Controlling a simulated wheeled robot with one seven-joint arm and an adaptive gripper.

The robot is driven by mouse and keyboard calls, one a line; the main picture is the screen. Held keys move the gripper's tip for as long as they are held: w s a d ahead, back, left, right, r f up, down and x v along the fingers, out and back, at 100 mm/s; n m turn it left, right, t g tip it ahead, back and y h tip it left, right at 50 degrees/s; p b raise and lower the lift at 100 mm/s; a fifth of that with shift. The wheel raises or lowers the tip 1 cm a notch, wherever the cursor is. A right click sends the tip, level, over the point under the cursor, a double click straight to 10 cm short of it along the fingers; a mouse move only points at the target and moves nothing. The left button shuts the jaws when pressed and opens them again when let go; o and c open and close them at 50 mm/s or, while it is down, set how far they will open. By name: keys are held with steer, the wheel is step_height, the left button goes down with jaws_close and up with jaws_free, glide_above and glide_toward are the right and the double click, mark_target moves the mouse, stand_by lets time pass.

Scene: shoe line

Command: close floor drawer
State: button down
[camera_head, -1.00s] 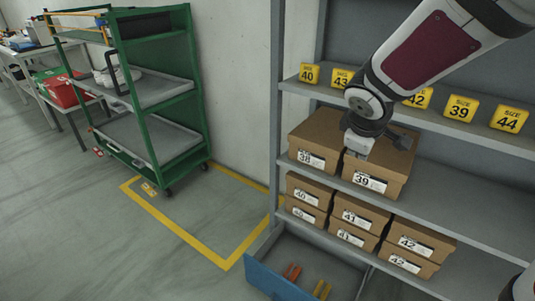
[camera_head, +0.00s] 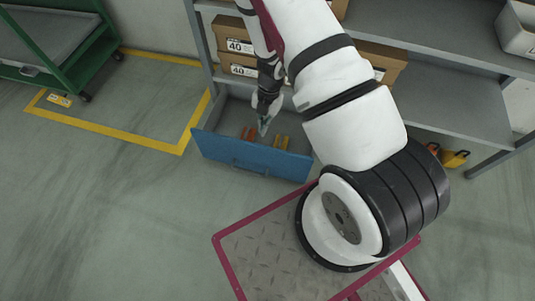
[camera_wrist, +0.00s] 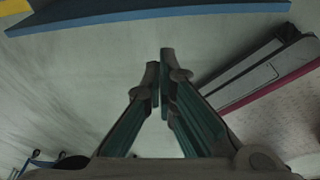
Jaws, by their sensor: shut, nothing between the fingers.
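The floor drawer has a blue front (camera_head: 250,158) and stands pulled out below the lowest shelf, just above the floor. My gripper (camera_head: 264,127) is shut and empty, pointing down. In the head view it overlaps the drawer's open interior, behind the top edge of the front; whether it touches anything I cannot tell. In the wrist view the shut fingers (camera_wrist: 160,62) show over the floor, and a blue edge of the drawer (camera_wrist: 180,15) crosses the top, apart from the fingertips.
Shoe boxes (camera_head: 236,46) fill the shelf above the drawer. A green cart (camera_head: 95,50) stands at left beside a yellow floor marking (camera_head: 110,130). Orange-yellow objects (camera_head: 455,159) lie under the shelf at right. Floor in front of the drawer is clear at left.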

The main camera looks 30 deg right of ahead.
steer(key=n+g, duration=0.1)
steer(key=g, duration=0.1)
glide_above(269, 152)
steer(key=s+a, duration=0.2)
step_height(269, 152, down, 4)
steer(key=shift+t, duration=0.3)
step_height(269, 152, down, 10)
steer(key=b, duration=0.6)
steer(key=shift+d+r, duration=0.15)
steer(key=shift+r, duration=0.1)
steer(key=shift+w+d+r, duration=0.15)
steer(key=shift+w+d, duration=0.05)
steer(key=shift+d, duration=0.05)
